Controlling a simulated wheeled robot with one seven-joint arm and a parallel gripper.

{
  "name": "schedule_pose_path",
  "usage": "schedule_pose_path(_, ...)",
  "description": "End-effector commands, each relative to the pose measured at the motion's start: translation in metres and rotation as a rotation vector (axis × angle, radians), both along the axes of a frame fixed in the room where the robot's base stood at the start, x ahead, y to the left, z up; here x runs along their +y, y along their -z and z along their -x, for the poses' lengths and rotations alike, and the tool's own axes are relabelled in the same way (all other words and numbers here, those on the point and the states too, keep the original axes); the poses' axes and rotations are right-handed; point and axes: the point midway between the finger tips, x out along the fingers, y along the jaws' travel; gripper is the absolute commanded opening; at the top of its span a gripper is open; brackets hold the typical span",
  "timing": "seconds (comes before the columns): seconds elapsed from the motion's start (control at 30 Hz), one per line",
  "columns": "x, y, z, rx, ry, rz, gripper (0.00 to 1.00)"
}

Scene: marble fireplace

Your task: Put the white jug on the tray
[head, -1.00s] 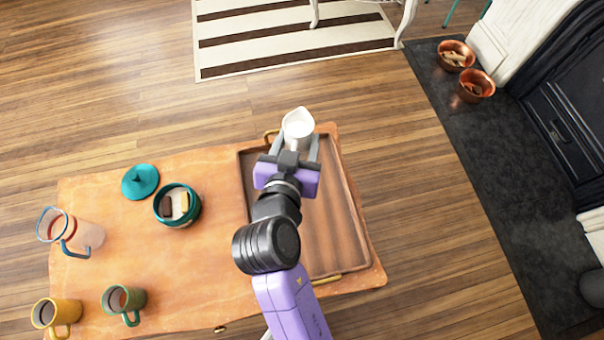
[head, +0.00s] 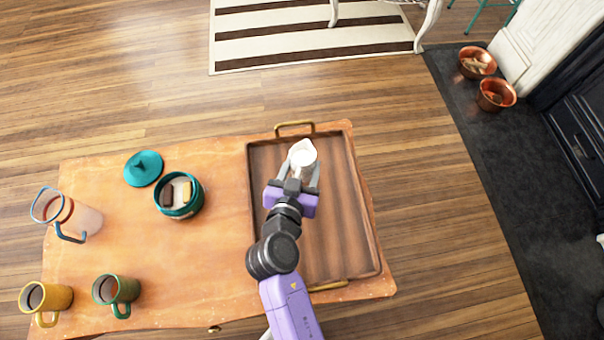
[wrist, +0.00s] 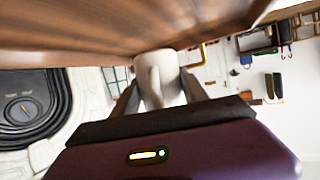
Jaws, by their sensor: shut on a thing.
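The white jug (head: 303,152) is between the fingers of my gripper (head: 301,167), which is shut on it. In the head view the jug is over the far end of the brown wooden tray (head: 340,225), inside its rim. The wrist view shows the jug (wrist: 158,70) between the two dark fingers (wrist: 160,95), close to a brown wooden surface (wrist: 150,25) along the top of the picture. I cannot tell whether its base touches the tray. My arm hides part of the tray's left half.
Left of the tray, the table (head: 130,240) holds a teal pot (head: 180,210), its teal lid (head: 143,168), a glass pitcher (head: 75,215), a yellow mug (head: 48,298) and a green mug (head: 117,290). The tray's right half looks clear.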

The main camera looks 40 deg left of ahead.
Motion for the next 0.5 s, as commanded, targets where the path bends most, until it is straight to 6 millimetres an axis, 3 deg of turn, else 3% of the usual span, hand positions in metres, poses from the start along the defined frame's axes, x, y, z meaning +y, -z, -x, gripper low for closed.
schedule_pose_path(0.27,0.0,0.037,0.0,-0.001,-0.002,0.001,0.0)
schedule_pose_path(0.5,0.001,0.041,0.0,-0.001,-0.001,-0.002,0.0)
